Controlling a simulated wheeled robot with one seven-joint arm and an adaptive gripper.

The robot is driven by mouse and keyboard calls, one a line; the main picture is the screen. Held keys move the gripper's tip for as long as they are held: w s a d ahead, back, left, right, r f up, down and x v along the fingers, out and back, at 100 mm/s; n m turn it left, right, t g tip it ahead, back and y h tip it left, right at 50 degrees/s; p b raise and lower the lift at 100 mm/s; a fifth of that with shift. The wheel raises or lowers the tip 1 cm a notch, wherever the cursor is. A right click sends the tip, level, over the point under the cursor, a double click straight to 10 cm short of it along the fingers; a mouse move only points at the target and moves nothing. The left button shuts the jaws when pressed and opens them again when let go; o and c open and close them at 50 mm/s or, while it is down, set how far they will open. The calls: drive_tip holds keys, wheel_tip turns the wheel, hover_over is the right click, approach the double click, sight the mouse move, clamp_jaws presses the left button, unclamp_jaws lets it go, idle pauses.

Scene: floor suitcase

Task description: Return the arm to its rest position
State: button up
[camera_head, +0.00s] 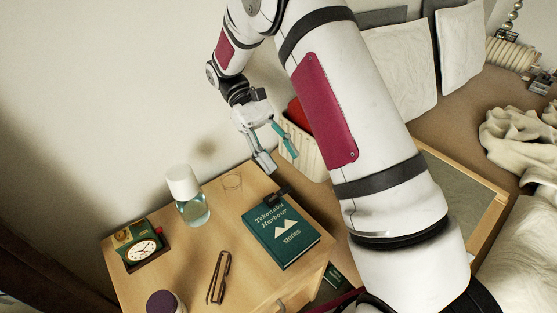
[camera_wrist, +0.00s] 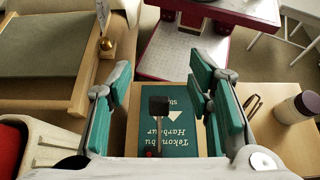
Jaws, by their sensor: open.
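My gripper (camera_head: 276,150) is open and empty, raised above the far edge of the wooden bedside table (camera_head: 190,265). Its teal-padded fingers stand apart in the wrist view (camera_wrist: 166,95). Below and between them in that view lies a green book (camera_wrist: 186,130) with white lettering. In the head view the book (camera_head: 283,234) lies flat on the table, apart from the gripper. A small black object (camera_head: 277,195) is at the book's far edge. It also shows between the fingers in the wrist view (camera_wrist: 158,106). My arm crosses the head view and hides part of the room.
A pale basket with red contents (camera_head: 306,150) stands behind the table. The bed (camera_head: 525,245) is at right.

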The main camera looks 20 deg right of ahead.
idle(0.4)
drive_tip(key=s+d+r+m+t+y, duration=0.2)
drive_tip(key=s+r+t, duration=0.3)
drive_tip(key=s+r, duration=0.75)
drive_tip(key=s+m+t+y, duration=0.2)
drive_tip(key=s+t, duration=0.5)
drive_tip(key=s, duration=0.7)
wheel_tip(320, 180, up, 18)
drive_tip(key=t+p, duration=0.3)
drive_tip(key=p, duration=1.2)
drive_tip(key=shift+w+a+f+t+p, duration=0.15)
drive_tip(key=shift+a+f+t+p, duration=0.05)
drive_tip(key=shift+t+p, duration=0.15)
drive_tip(key=shift+f, duration=0.1)
